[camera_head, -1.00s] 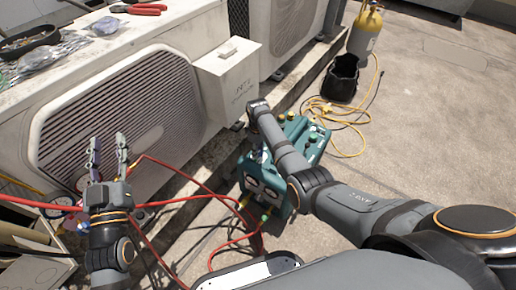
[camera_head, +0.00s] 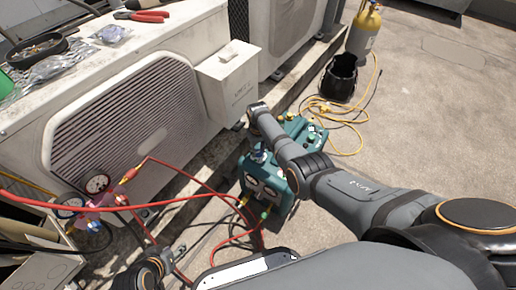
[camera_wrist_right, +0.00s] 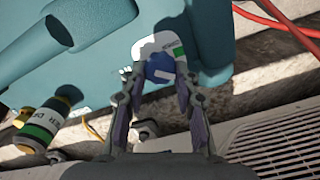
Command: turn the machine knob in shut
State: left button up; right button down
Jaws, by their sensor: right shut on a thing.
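The teal machine (camera_head: 272,184) stands on the ground beside the condenser, with gauges and hose fittings on its near side. In the right wrist view, the blue knob (camera_wrist_right: 160,68) sits on the machine's teal face (camera_wrist_right: 100,62) by a white label. My right gripper (camera_wrist_right: 160,82) is shut on the knob, one finger on each side; the fingers partly cover its rim.
Red hoses (camera_head: 190,200) run from the gauge manifold (camera_head: 97,190) to the machine. The condenser (camera_head: 120,115) stands at the left. Ground at the right is clear.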

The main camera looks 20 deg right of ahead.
aim_at(259, 151)
jog(key=m+p, duration=0.1)
jog(key=m, duration=0.4)
jog(key=shift+m, duration=0.3)
jog(key=m, duration=0.3)
jog(key=shift+d+m+p, duration=0.15)
jog(key=shift+m+p, duration=0.15)
pick_arm(q)
jog(key=shift+a+r+g, duration=0.15)
jog(key=shift+r+g, duration=0.1)
jog(key=shift+r, duration=0.25)
jog(key=shift+a+r+g, duration=0.15)
jog(key=shift+r+g, duration=0.1)
jog(key=shift+r, duration=0.25)
pick_arm(e)
jog(key=shift+m, duration=0.3)
pick_arm(q)
jog(key=shift+w, duration=0.1)
pick_arm(e)
jog(key=c, duration=1)
grip_release()
pick_arm(q)
jog(key=shift+r, duration=0.1)
pick_arm(e)
notch_tip(259, 151, up, 12)
